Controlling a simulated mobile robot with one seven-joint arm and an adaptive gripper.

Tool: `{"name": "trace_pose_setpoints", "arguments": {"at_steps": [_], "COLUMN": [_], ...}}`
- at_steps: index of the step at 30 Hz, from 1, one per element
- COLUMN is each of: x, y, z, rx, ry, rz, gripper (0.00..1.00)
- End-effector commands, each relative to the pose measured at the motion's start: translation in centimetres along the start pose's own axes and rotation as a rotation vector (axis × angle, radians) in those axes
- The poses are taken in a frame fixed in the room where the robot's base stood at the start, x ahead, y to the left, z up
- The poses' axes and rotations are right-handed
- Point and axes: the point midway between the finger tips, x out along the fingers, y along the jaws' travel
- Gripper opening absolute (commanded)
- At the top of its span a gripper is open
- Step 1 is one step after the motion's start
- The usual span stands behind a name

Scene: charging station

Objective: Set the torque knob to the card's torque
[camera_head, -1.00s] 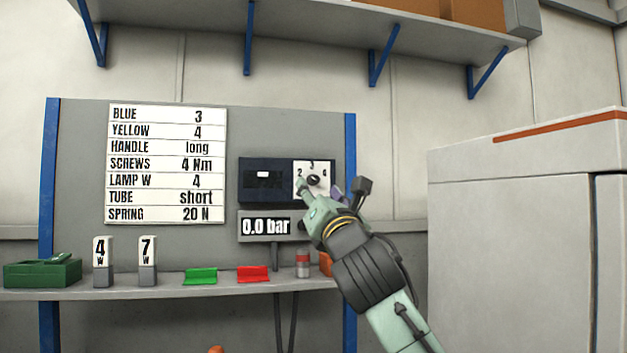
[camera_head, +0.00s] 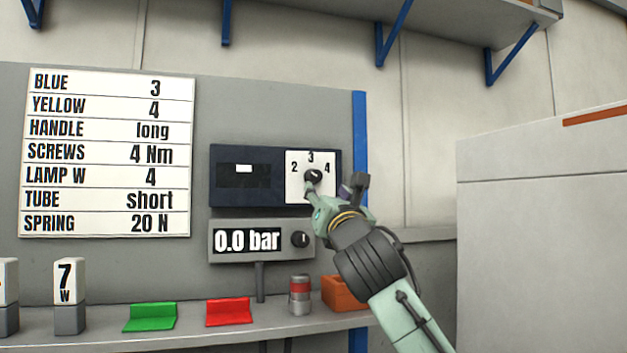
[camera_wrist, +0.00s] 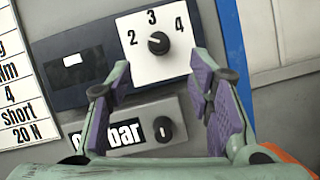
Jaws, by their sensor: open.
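The white card (camera_head: 107,152) on the panel reads SCREWS 4 Nm. The torque knob (camera_head: 313,176) is black, on a white dial plate (camera_head: 296,192) marked 2, 3 and 4, at the right of a dark box. In the wrist view the torque knob (camera_wrist: 158,43) is fully visible, and its small pale mark seems to lie toward the 2; the exact angle is unclear. My gripper (camera_head: 326,192) is in front of the dial's lower part. In the wrist view my gripper (camera_wrist: 158,88) is open and empty, its fingers apart below the knob, not around it.
A pressure display (camera_head: 247,240) reading 0.0 bar, with its own small knob (camera_head: 302,239), is just below. The shelf holds a green piece (camera_head: 150,317), a red piece (camera_head: 229,312), a striped cylinder (camera_head: 300,294) and an orange box (camera_head: 345,292). A large pale cabinet (camera_head: 540,230) stands at right.

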Motion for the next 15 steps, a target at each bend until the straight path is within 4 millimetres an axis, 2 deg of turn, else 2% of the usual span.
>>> {"name": "trace_pose_setpoints", "arguments": {"at_steps": [9, 15], "x": [5.9, 8.9], "y": [0.2, 0.2], "z": [0.3, 0.2], "rx": [0.001, 0.001], "ry": [0.002, 0.002], "rz": [0.001, 0.001], "gripper": [0.47, 0.47]}}
